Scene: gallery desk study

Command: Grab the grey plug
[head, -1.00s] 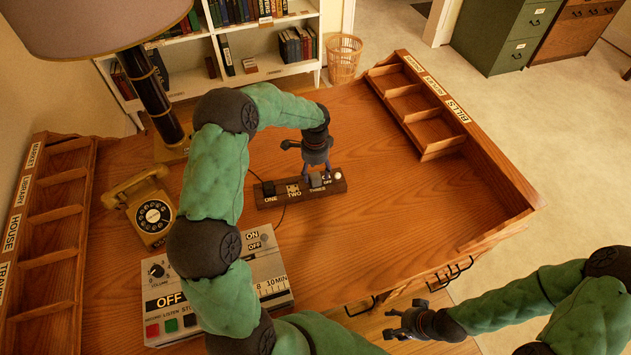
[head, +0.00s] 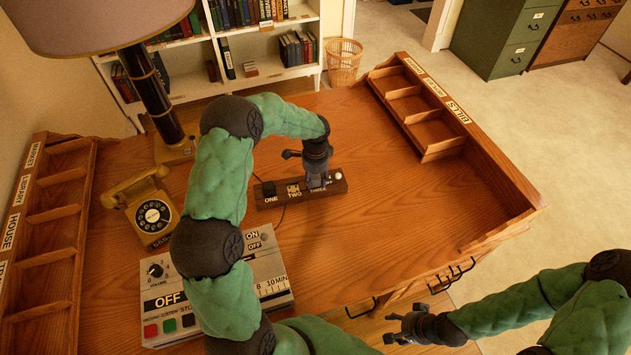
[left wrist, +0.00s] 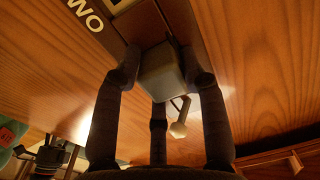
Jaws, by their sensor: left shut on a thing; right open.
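The grey plug (left wrist: 162,75) shows in the left wrist view as a grey block at the power strip, beyond the label TWO. My left gripper (head: 318,184) is shut on it, with fingers on either side in the left wrist view (left wrist: 160,85). In the head view the gripper hides most of the plug, at the socket labelled THREE. The wooden power strip (head: 341,187) lies on the desk. I cannot tell whether the plug is fully seated. My right gripper (head: 392,328) is open and empty, low by the desk's front edge.
A black plug (head: 268,188) sits at socket ONE, left of my left gripper. The desk (head: 420,205) right of the strip is clear.

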